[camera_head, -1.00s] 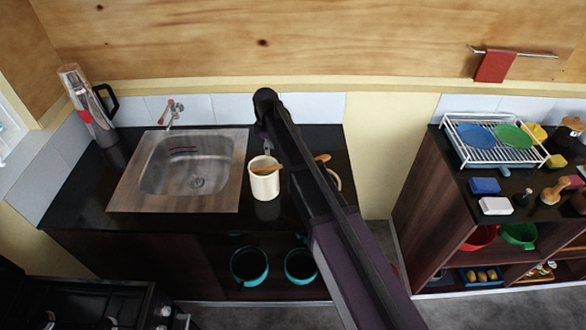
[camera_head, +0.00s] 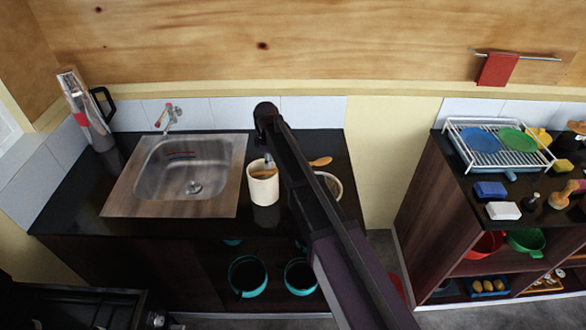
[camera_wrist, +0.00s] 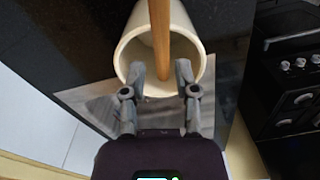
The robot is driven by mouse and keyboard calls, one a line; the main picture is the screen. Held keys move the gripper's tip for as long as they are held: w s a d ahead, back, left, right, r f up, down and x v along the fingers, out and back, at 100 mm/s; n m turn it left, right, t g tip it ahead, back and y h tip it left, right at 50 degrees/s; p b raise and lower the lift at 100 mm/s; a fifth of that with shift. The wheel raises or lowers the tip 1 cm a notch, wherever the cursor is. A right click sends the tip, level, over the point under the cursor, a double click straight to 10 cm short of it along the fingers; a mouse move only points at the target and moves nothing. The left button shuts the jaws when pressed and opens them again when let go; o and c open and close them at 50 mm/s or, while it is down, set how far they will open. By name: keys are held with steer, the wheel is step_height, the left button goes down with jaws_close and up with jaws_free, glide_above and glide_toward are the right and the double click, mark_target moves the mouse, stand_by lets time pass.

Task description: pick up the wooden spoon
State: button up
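The wooden spoon lies across or in the mouth of a cream cup (camera_head: 263,190) on the dark counter. Its light-brown shaft (camera_wrist: 160,35) runs up the middle of the wrist view. In the head view, a wooden end (camera_head: 320,161) shows right of my arm, and another piece shows at the cup; my arm hides what lies between. My gripper (camera_wrist: 160,72) is at the cup's mouth (camera_wrist: 125,45), with one finger on each side of the shaft. Gaps show between fingers and shaft, so it appears open. In the head view it is small at the cup's rim.
A second cream-rimmed vessel (camera_head: 333,186) stands close by, partly behind my arm. The steel sink (camera_head: 122,190) is left of the cup. Teal pots (camera_head: 248,277) sit on the shelf below. A dish rack (camera_head: 500,150) stands on the right-hand cabinet.

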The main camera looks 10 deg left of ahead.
mark_target(270, 172)
steer(key=shift+s+d+f+b, duration=0.1)
steer(key=shift+f+b, duration=2.55)
jaws_close()
